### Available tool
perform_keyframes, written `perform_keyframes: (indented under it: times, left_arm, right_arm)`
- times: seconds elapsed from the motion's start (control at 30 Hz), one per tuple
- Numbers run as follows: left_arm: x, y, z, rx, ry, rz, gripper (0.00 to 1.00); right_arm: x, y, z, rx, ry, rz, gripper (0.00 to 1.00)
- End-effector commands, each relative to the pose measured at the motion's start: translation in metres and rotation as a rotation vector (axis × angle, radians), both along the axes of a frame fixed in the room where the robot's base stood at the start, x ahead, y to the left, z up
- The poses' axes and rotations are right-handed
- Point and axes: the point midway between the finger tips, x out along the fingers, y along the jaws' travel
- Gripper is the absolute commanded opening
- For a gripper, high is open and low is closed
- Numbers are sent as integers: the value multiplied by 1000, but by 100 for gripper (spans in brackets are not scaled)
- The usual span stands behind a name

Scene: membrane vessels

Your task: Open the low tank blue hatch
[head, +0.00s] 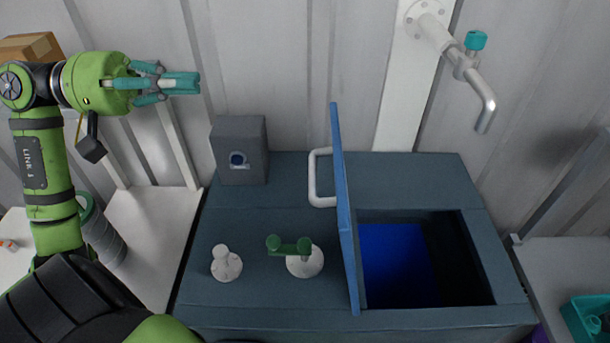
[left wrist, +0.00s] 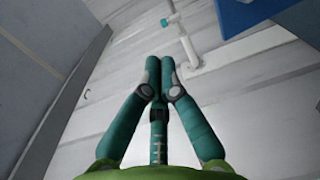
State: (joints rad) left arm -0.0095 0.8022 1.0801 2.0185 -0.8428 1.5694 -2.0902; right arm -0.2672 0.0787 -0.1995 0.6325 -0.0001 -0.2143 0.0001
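The blue hatch (head: 343,205) stands upright on the low tank (head: 290,235), seen nearly edge-on in the head view. A white handle (head: 319,178) sticks out from its left face. To its right the tank's square opening (head: 425,260) is uncovered, with a blue interior. My left gripper (head: 198,83) is at the upper left, well apart from the hatch, and holds nothing. In the left wrist view its teal fingers (left wrist: 160,70) are close together at the tips. Part of a blue panel (left wrist: 250,15) shows at the top of that view. My right gripper is not seen.
A green-handled valve (head: 290,246), a white knob (head: 225,263) and a grey box (head: 240,150) are on the tank top. A tap (head: 470,65) hangs from the wall at the upper right. A teal crate (head: 585,318) is at the lower right.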

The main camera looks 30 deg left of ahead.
Motion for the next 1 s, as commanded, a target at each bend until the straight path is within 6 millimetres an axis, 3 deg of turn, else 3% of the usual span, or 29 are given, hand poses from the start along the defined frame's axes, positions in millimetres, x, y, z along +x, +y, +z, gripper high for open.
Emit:
perform_keyframes:
  times: [0.03, 0.23, 0.33, 0.43, 0.57, 0.7, 1.0]
  left_arm:
    - [0, 0, -27, 0, 0, 0, 0]
    - [-1, 0, -91, -1, 1, -1, 0]
    - [-1, 0, -119, -1, 1, -1, 0]
    - [-1, 0, -138, -1, 1, 0, 0]
    - [-1, 0, -148, -1, 1, 0, 0]
    - [1, -4, -148, 0, 1, -1, 0]
    - [27, -49, -143, -2, 3, -5, 0]
  right_arm:
    - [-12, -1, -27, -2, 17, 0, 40]
    - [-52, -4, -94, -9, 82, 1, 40]
    - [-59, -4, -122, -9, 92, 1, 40]
    - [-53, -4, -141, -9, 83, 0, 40]
    - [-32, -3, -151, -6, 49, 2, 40]
    - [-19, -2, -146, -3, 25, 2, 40]
    - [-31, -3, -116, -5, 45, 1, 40]
